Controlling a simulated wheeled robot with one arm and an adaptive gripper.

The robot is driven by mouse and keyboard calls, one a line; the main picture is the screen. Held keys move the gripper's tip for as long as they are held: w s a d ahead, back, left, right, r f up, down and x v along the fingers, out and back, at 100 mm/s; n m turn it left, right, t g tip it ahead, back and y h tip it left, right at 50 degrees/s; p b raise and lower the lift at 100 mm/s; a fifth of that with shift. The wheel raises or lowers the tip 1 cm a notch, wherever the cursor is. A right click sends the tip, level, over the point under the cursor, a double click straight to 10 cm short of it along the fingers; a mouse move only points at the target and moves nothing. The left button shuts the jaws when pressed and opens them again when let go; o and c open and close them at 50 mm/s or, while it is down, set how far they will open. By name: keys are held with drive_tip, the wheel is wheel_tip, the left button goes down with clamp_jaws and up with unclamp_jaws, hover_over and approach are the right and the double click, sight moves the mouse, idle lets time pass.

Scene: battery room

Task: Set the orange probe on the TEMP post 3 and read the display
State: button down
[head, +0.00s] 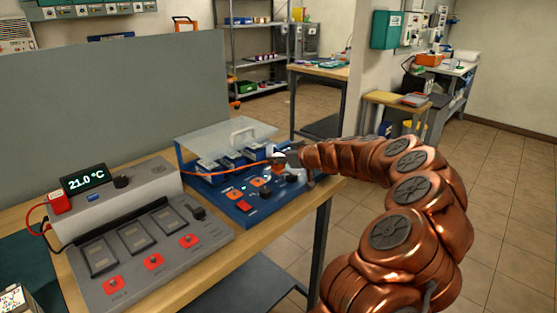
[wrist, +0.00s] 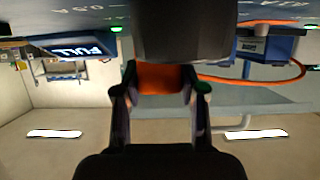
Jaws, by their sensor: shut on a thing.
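My gripper (wrist: 162,88) is shut on the orange probe (wrist: 162,78), which shows between the two fingers in the wrist view. A dark rounded body covers the area just beyond it there. In the head view my gripper (head: 283,160) is over the right rear part of the blue panel (head: 240,207). An orange cable (head: 217,172) runs from the gripper area to the left. The display (head: 86,181) on the grey unit reads 21.0 °C. I cannot make out TEMP post 3, and whether the probe touches a post is hidden.
A clear cover with a handle (head: 242,135) stands over the blue panel's rear. The grey unit (head: 150,236) with red buttons is to the left. A grey partition (head: 120,95) is behind. Open floor lies right.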

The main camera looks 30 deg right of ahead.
drive_tip(key=shift+f+b, duration=0.7)
drive_tip(key=shift+b, duration=0.25)
idle(0.6)
drive_tip(key=c, duration=0.9)
unclamp_jaws()
drive_tip(key=shift+c, duration=0.2)
drive_tip(key=shift+b+v, duration=1.9)
drive_tip(key=shift+v, duration=3.6)
drive_tip(key=shift+s, duration=0.1)
